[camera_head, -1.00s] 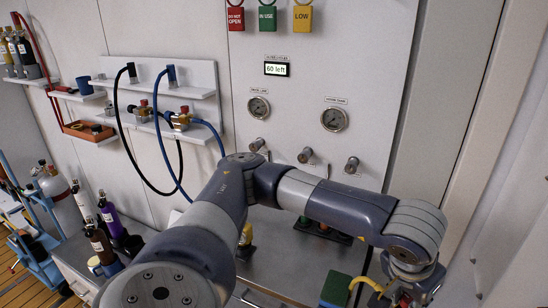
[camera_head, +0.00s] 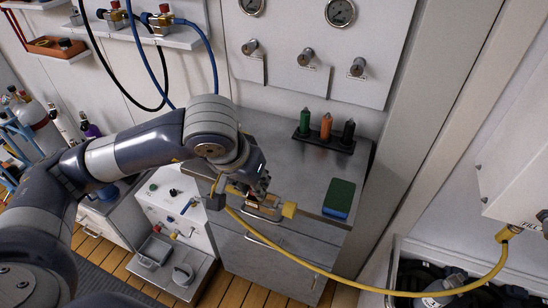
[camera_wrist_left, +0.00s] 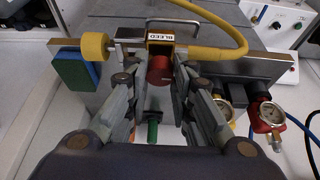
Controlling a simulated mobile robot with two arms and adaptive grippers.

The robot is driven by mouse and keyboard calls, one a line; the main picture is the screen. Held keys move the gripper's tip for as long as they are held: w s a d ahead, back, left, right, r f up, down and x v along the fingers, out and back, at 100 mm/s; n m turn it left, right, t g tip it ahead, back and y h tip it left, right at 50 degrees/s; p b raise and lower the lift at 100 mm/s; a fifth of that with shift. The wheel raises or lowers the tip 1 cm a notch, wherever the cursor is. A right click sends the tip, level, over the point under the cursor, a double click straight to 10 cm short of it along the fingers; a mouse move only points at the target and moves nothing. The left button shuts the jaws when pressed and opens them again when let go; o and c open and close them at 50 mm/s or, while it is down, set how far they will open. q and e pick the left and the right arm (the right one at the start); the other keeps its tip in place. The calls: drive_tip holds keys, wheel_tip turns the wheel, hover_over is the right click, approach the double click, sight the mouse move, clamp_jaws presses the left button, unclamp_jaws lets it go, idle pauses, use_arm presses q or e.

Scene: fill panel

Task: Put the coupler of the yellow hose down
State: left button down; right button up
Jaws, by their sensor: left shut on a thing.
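My left gripper (camera_head: 262,190) is at the front edge of the grey metal bench. In the left wrist view its fingers (camera_wrist_left: 160,65) are closed around the coupler (camera_wrist_left: 160,38), a brass-coloured body with a "BLEED" label and a red part between the fingers. In the head view the coupler (camera_head: 264,210) is partly hidden by the gripper. A yellow knob (camera_wrist_left: 95,46) sticks out at its side. The yellow hose (camera_head: 360,288) loops from it to the right wall. I cannot tell whether the coupler touches the bench. My right gripper is out of view.
A green-and-blue sponge (camera_head: 340,198) lies on the bench (camera_head: 262,132) right of the gripper. A black stand (camera_head: 320,142) with green, orange and black cylinders is further back. Wall ports (camera_head: 306,54) stand above. The bench top behind the gripper is mostly clear.

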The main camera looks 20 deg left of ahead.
use_arm(q)
drive_tip(key=shift+w+f, duration=0.1)
drive_tip(key=shift+w, duration=0.1)
drive_tip(key=w+f+p, duration=0.1)
drive_tip(key=w+p, duration=0.1)
drive_tip(key=w, duration=0.3)
drive_tip(key=w+f+p, duration=0.1)
drive_tip(key=w+p, duration=0.2)
drive_tip(key=w, duration=0.2)
drive_tip(key=w+f+p, duration=0.2)
drive_tip(key=w, duration=0.3)
drive_tip(key=shift+w+d, duration=0.15)
drive_tip(key=shift+w, duration=0.05)
drive_tip(key=shift+f, duration=0.45)
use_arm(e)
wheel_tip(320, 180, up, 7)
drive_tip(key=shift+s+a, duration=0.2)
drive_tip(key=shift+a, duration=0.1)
